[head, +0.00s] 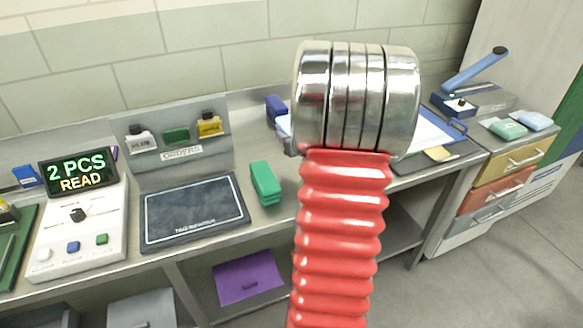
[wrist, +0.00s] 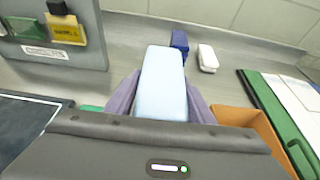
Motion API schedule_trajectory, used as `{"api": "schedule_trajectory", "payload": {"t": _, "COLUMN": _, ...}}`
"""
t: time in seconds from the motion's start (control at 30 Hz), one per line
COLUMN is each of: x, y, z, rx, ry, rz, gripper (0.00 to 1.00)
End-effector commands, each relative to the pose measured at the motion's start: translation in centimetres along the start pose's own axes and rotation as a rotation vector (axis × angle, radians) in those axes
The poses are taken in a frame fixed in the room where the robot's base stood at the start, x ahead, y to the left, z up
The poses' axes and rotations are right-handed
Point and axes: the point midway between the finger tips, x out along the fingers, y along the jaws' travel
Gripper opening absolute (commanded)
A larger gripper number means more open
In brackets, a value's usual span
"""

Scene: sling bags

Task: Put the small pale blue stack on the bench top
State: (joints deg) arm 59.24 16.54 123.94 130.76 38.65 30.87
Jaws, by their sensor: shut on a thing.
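In the wrist view my gripper (wrist: 160,102) is shut on a pale blue stack (wrist: 163,78), with a greyish-purple finger on each side. The stack's far end points up the picture over the grey bench top (wrist: 135,55). I cannot tell whether it touches the bench. The bench top (head: 215,262) runs across that view. Another pale blue piece (head: 533,120) lies on the drawer unit at right, beside a pale green one (head: 504,128).
A green block (head: 265,184) stands right of the dark mat (head: 195,213). A blue block (wrist: 180,42) and a white block (wrist: 207,57) sit beyond the held stack. The orders rack (head: 178,140) stands at the back.

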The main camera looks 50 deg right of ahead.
Motion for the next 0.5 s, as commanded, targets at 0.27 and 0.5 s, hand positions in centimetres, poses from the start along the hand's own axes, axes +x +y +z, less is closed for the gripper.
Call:
{"api": "schedule_trajectory", "payload": {"t": 0.27, "x": -0.4, "y": -1.4, "z": -0.5, "rx": 0.008, "ry": 0.0, "rz": -0.022, "gripper": 0.22}}
{"api": "schedule_trajectory", "payload": {"t": 0.5, "x": 0.6, "y": -1.6, "z": -3.6, "rx": 0.012, "ry": 0.003, "rz": -0.024, "gripper": 0.22}}
